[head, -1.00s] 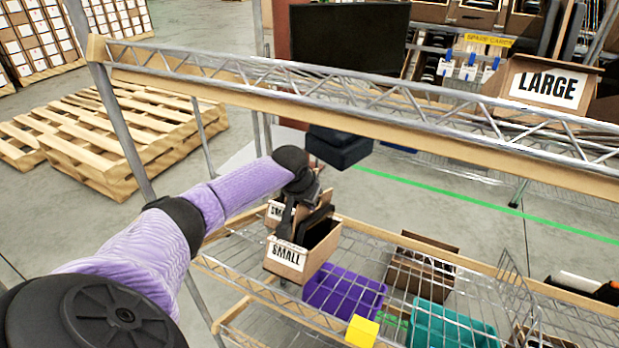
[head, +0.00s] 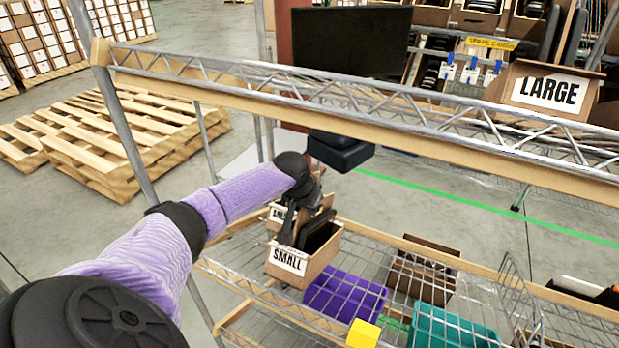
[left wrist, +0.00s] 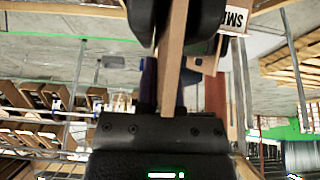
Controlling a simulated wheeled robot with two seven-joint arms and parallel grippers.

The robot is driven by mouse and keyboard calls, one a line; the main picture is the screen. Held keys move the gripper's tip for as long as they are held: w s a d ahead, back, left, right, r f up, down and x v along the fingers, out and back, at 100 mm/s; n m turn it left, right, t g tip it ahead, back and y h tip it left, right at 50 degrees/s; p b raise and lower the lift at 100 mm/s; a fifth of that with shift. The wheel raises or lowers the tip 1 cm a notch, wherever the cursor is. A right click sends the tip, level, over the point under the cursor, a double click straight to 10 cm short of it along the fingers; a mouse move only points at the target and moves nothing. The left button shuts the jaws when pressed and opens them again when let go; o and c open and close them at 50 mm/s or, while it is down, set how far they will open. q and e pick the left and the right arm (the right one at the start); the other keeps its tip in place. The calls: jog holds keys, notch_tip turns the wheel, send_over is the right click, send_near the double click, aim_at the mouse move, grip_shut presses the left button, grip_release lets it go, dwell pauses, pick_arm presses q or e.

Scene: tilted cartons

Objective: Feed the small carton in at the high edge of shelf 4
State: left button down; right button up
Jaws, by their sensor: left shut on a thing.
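The small carton (head: 287,258) is an open brown box with a white label reading SMALL, at the near left edge of the wire shelf (head: 228,250). My left gripper (head: 297,228) reaches it from above and is shut on its cardboard wall. In the left wrist view that wall (left wrist: 173,62) stands between the dark fingers. The fingers hide part of the carton's inside. I cannot tell whether its base touches the shelf. My right gripper is not in view.
A lattice rail (head: 360,100) crosses above the arm. A carton labelled LARGE (head: 549,90) stands at upper right.

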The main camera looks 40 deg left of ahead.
pick_arm(q)
jog(key=c, duration=0.7)
grip_release()
jog(key=p+v, duration=0.5)
jog(key=v, duration=0.5)
jog(key=shift+a, duration=0.1)
